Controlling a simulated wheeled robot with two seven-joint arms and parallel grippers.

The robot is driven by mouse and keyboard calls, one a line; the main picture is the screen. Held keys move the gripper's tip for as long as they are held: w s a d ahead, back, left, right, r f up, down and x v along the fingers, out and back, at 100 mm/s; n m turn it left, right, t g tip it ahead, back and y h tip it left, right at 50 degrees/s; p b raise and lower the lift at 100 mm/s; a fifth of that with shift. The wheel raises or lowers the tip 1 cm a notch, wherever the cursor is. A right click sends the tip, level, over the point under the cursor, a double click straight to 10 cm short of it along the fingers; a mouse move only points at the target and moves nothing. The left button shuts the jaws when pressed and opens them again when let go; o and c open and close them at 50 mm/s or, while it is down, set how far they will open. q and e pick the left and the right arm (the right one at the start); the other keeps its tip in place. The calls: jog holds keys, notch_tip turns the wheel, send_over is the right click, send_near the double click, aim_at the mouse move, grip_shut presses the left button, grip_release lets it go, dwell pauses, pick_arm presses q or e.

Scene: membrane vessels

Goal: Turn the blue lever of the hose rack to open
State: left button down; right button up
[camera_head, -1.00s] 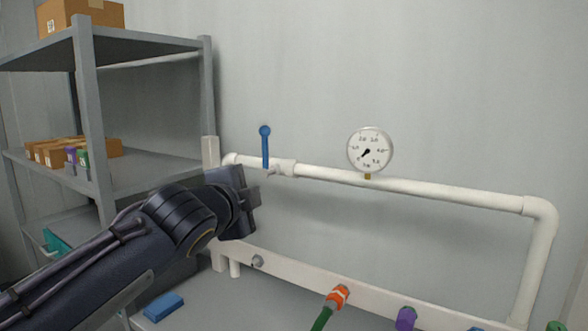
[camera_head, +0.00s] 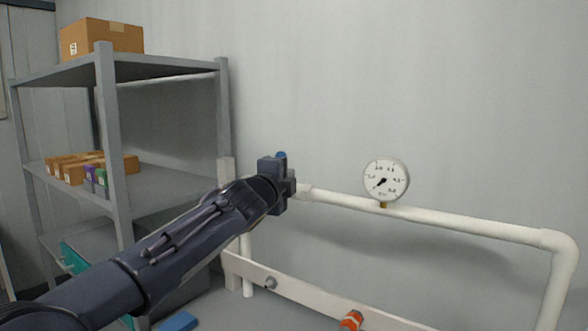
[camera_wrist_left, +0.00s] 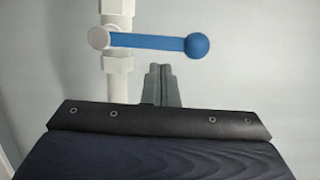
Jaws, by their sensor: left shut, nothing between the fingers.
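The blue lever (camera_head: 282,155) shows in the head view only as its ball tip above my left gripper; the rest is hidden behind the gripper. In the left wrist view the lever (camera_wrist_left: 152,41) runs from its pale pivot to a round ball end, crosswise to the white pipe (camera_wrist_left: 117,85). My left gripper (camera_head: 290,186) is in front of the lever's place on the pipe. Its fingers (camera_wrist_left: 160,72) are shut and empty, just below the lever in the wrist view; I cannot tell whether they touch it. My right gripper is not in view.
The white pipe rack (camera_head: 430,214) carries a round gauge (camera_head: 386,181) to the right of the lever. A grey shelf (camera_head: 165,185) with boxes stands at the left. An orange fitting (camera_head: 351,320) is on the lower rail. The wall behind is bare.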

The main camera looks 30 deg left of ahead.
pick_arm(q)
jog(key=shift+a+f, duration=0.1)
jog(key=shift+a, duration=0.25)
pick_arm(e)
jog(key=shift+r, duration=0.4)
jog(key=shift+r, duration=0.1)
pick_arm(q)
jog(key=shift+a+n+p, duration=0.2)
jog(key=shift+n+p, duration=0.25)
jog(key=shift+n, duration=0.05)
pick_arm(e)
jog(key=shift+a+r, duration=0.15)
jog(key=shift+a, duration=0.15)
